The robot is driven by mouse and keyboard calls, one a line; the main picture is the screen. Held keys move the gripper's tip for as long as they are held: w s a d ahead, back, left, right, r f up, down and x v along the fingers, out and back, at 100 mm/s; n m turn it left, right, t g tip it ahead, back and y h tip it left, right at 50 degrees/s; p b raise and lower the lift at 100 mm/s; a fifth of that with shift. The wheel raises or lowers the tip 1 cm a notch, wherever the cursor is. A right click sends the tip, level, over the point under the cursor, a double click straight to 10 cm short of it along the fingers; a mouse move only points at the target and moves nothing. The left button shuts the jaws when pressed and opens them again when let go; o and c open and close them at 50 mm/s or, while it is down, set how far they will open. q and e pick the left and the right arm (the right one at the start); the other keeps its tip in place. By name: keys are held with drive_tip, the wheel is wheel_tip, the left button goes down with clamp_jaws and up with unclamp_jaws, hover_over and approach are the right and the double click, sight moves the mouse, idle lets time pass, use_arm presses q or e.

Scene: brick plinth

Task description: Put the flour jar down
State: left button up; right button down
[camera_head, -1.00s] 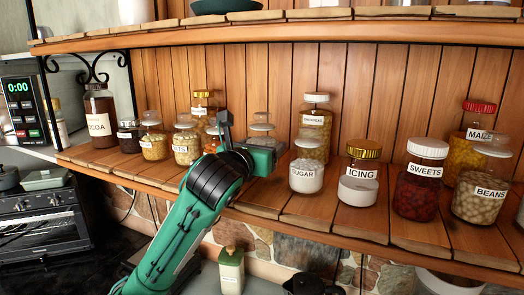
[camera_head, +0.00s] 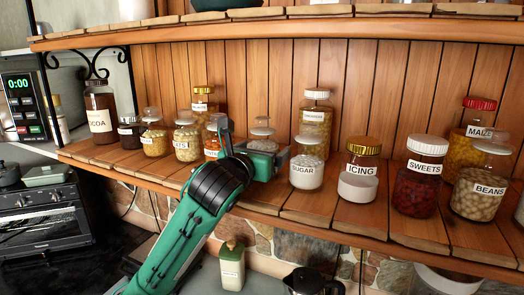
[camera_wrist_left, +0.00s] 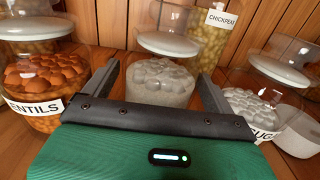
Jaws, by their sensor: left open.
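A clear-lidded glass jar with pale, lumpy contents (camera_head: 262,131) stands on the wooden shelf between the lentils jar and the sugar jar. Its label is hidden, so I cannot confirm that it is the flour jar. In the left wrist view, this jar (camera_wrist_left: 160,88) sits between my fingers, with a gap visible on each side. My left gripper (camera_head: 255,143) is open around the jar, its fingers spread to either side. The jar looks upright, its lower part hidden by my gripper. My right gripper is not in view.
The lentils jar (camera_wrist_left: 32,85) is close beside my left finger, and the sugar jar (camera_head: 306,172) is close on the right. A chickpeas jar (camera_head: 316,112) stands behind. The icing jar (camera_head: 358,186) and sweets jar (camera_head: 419,190) are further right. An upper shelf (camera_head: 300,30) runs above.

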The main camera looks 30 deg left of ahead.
use_arm(q)
drive_tip(key=s+b, duration=0.2)
drive_tip(key=s, duration=0.2)
drive_tip(key=s+b, duration=0.2)
drive_tip(key=s, duration=0.3)
drive_tip(key=shift+s+d+f, duration=0.1)
drive_tip(key=shift+s+d, duration=0.1)
drive_tip(key=shift+s, duration=0.1)
drive_tip(key=s+b, duration=0.1)
drive_tip(key=b, duration=0.2)
drive_tip(key=shift+d, duration=0.1)
drive_tip(key=shift+s+b, duration=0.3)
drive_tip(key=shift+b, duration=0.45)
drive_tip(key=shift+s+b, duration=0.3)
drive_tip(key=shift+s, duration=0.05)
drive_tip(key=shift+r, duration=0.2)
